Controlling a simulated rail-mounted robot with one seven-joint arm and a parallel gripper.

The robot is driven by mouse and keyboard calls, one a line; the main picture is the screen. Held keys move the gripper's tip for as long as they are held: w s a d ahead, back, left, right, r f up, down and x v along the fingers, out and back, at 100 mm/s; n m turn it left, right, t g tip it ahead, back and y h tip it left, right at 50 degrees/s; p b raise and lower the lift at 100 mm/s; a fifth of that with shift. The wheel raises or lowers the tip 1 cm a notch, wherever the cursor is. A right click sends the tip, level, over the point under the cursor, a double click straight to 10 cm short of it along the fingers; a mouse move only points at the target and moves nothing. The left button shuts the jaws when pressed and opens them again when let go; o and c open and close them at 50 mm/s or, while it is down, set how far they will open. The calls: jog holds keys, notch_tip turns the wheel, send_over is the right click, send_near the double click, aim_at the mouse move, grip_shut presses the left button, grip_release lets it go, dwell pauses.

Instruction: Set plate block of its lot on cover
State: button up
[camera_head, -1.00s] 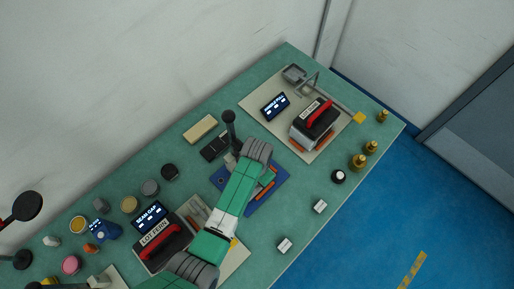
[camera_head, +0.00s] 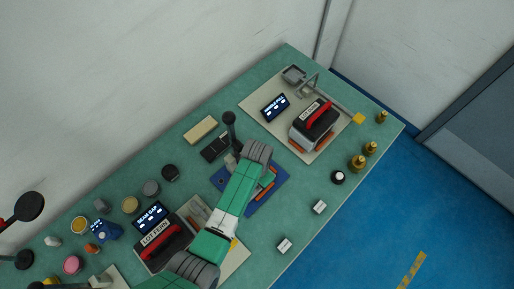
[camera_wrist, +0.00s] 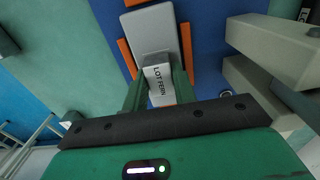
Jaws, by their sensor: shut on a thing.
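Just beyond the block is a grey rectangular piece (camera_wrist: 153,28) between orange strips on a blue mat (camera_wrist: 205,35). I cannot tell whether the block touches this piece. In the head view the blue mat (camera_head: 257,207) is partly hidden by my arm, and the gripper tips cannot be made out.
A dark post (camera_head: 230,130) and a black box (camera_head: 215,147) stand behind the mat. Two small white blocks (camera_head: 319,206) (camera_head: 284,245) lie near the front edge. Brass weights (camera_head: 358,162) stand at right. Pale bulky parts (camera_wrist: 275,50) flank the mat in the wrist view.

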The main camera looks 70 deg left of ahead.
jog(key=o, duration=1.1)
notch_tip(320, 180, up, 8)
jog(key=shift+f+p, duration=0.1)
jog(key=shift+p, duration=0.55)
